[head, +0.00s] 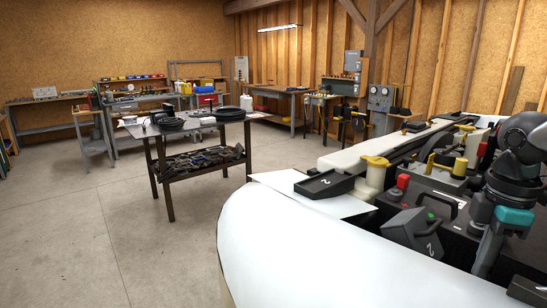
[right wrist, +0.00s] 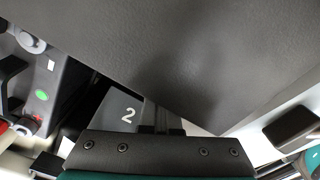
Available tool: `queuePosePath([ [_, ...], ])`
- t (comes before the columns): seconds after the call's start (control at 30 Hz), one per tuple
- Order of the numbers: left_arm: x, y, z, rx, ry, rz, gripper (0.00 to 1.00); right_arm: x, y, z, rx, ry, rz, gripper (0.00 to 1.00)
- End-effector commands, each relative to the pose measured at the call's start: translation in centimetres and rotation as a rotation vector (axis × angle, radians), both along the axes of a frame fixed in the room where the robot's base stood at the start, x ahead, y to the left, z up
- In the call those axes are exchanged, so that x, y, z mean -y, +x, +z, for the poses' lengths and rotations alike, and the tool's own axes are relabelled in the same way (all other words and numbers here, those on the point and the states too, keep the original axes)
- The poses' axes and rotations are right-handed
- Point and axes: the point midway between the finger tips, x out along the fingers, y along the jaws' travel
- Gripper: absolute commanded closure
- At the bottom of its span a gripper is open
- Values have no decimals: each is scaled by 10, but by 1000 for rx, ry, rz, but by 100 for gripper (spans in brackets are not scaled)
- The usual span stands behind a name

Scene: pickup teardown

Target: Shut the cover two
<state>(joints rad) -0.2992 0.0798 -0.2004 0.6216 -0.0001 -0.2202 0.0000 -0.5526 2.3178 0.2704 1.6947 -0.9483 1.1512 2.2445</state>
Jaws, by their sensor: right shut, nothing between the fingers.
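A dark grey box marked 2 (head: 414,236) sits in the engine bay behind the white fender, with a tilted dark panel on it. A flat black cover also marked 2 (head: 326,184) lies farther left. Which is cover two I cannot tell for sure. My right gripper (head: 484,262) is shut and empty, to the right of the grey box and apart from it. In the right wrist view my gripper (right wrist: 158,132) is at the bottom; a large dark panel (right wrist: 205,60) fills the top, and a grey surface marked 2 (right wrist: 127,114) shows beneath. My left gripper is not in view.
The white fender (head: 300,245) curves along the front. A red-capped part (head: 402,182), yellow caps (head: 460,168) and a pale reservoir (head: 373,176) crowd the bay. A tool table (head: 200,125) stands on open floor at left.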

Motion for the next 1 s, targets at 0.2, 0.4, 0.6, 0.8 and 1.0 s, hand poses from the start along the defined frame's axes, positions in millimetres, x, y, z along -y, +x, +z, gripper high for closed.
queuePosePath([
  [0.2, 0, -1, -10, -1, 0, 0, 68, 1, -1, -10, -3, -2, -1, 100],
  [0.4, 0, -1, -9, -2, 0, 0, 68, 1, 0, -9, -2, -1, -1, 100],
  [0.6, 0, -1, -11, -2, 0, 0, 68, -2, 3, -9, -1, -2, -1, 100],
  [0.8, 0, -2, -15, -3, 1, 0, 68, -9, 13, -9, 0, -3, -1, 100],
  [1.0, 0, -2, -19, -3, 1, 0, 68, -17, 22, -9, 0, -2, 0, 100],
])
